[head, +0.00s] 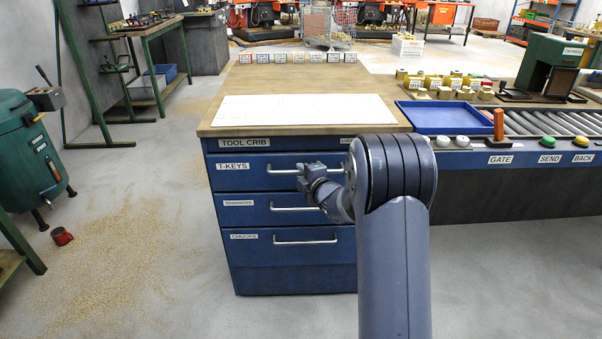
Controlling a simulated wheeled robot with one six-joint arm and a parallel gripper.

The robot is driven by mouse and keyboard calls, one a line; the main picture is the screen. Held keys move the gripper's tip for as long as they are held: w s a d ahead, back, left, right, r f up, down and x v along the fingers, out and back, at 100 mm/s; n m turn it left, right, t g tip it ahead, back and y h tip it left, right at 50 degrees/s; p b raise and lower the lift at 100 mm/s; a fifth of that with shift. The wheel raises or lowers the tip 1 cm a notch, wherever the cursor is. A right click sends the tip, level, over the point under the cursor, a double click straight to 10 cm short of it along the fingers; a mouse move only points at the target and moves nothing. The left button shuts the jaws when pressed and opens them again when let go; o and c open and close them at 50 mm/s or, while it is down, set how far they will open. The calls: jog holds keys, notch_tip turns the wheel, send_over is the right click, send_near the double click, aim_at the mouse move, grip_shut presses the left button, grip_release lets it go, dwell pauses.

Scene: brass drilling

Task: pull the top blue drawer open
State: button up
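The top blue drawer (238,179), labelled T-KEYS, is in the cabinet under the wooden worktop and looks closed. Its pale bar handle (283,172) runs across the front; its right part is hidden behind my gripper and arm. My gripper (303,174) is at the middle of this handle, over it in the picture. The fingers are small and dark, so I cannot tell whether they are around the bar, touching it, or just in front of it.
Two lower drawers, SPANNERS (240,214) and CHUCKS (245,248), look closed, each with a bar handle. A white board (300,109) lies on the worktop. A blue tray (445,122) and roller conveyor (545,122) are at right.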

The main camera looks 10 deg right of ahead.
jog(key=shift+w+a+f, duration=0.1)
jog(key=shift+w, duration=0.5)
jog(key=shift+c, duration=0.3)
grip_shut()
